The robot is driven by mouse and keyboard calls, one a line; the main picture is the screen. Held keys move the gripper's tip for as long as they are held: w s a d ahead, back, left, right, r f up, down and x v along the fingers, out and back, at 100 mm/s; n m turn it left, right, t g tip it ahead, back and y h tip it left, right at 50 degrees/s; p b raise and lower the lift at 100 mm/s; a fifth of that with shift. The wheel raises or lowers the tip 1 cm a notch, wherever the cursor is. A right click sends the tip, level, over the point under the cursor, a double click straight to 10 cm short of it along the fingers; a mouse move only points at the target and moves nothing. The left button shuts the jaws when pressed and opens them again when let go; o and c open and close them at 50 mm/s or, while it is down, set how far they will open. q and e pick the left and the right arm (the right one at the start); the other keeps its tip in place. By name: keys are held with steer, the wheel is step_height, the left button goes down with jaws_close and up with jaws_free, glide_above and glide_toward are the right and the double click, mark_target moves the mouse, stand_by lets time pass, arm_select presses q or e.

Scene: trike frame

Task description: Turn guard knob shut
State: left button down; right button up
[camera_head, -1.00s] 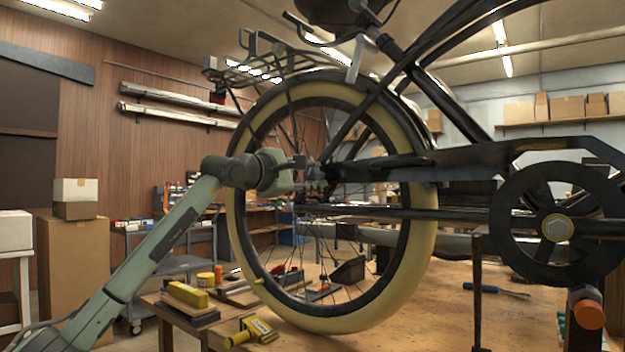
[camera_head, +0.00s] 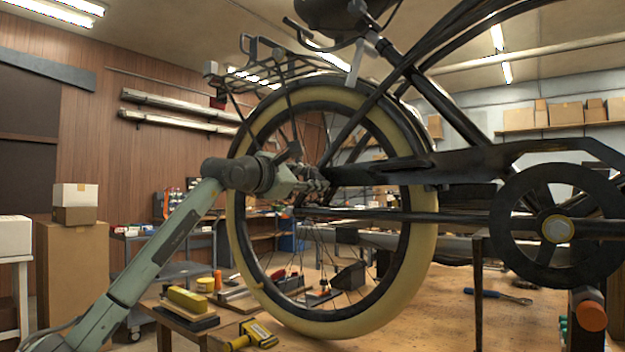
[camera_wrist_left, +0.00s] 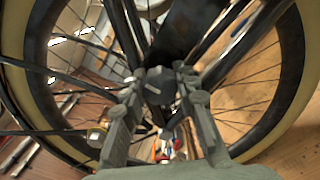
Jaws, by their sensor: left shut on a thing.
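The guard knob (camera_wrist_left: 160,85) is a dark grey, roughly round part in the left wrist view, near the hub of the rear wheel. My left gripper (camera_wrist_left: 158,90) has one finger on each side of it and is shut on it. In the head view my left gripper (camera_head: 318,184) reaches the wheel hub from the left and covers the knob there. The chain guard (camera_head: 440,165) runs from the hub to the right as a long dark bar. My right gripper is in neither view.
The rear wheel (camera_head: 420,240) with its cream tyre stands at the workbench (camera_head: 400,315). A rack (camera_head: 265,65) sits above it. The crank ring (camera_head: 515,250) is at the right. A yellow tool (camera_head: 252,335) and a yellow block (camera_head: 187,299) lie at the lower left.

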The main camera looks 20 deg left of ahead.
arm_select(q)
steer(key=c, duration=1.1)
jaws_free()
steer(key=shift+c, duration=0.2)
steer(key=v, duration=1.2)
